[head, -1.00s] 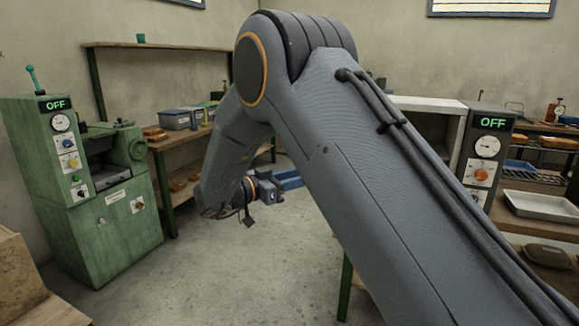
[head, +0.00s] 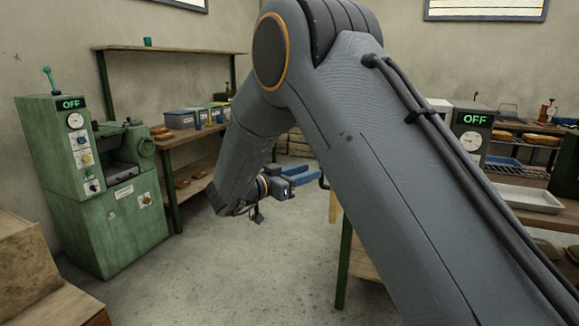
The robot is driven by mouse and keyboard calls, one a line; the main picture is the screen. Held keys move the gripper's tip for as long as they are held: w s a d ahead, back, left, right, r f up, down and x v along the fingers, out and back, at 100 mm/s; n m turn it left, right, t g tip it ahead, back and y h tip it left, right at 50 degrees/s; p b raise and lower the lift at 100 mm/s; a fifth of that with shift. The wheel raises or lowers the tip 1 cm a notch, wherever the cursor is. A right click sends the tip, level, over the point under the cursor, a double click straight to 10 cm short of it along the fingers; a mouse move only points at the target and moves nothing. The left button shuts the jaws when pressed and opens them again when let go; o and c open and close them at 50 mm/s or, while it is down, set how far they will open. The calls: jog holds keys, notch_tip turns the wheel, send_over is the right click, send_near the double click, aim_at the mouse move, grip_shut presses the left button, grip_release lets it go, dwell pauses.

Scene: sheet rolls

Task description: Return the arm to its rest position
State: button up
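My arm fills the middle and right of the head view, bent at a high elbow, with its forearm hanging down to the left. My gripper (head: 308,175) is at the end of the forearm, above the open floor and pointing right. Its two blue fingers look apart, with nothing seen between them. My upper arm hides part of the room behind it.
A green machine (head: 105,205) marked OFF stands at left. A wooden bench (head: 190,139) with bins and brown rolls is behind it. At right are another OFF machine (head: 472,133) and a white tray (head: 528,198) on a table. Wooden steps (head: 35,265) are at lower left. The middle floor is clear.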

jog(key=w+d+n+t+y, duration=0.2)
jog(key=w+n+y, duration=0.1)
jog(key=w+y, duration=0.1)
jog(key=s+d+f+n+g+y, duration=0.25)
jog(key=s+f+y, duration=0.25)
jog(key=s, duration=0.4)
jog(key=s+d+f+n+g+y, duration=0.2)
jog(key=s+f+n+g+y, duration=0.3)
jog(key=s, duration=0.4)
jog(key=s+d+f+g, duration=0.1)
jog(key=s+d+g, duration=0.1)
jog(key=s, duration=0.5)
jog(key=s+d+f+g, duration=0.2)
jog(key=s+d, duration=0.1)
jog(key=s, duration=0.5)
jog(key=s+d+f+g, duration=0.2)
jog(key=s+d, duration=0.1)
jog(key=s, duration=0.5)
jog(key=shift+d+h, duration=0.25)
jog(key=shift+h, duration=0.15)
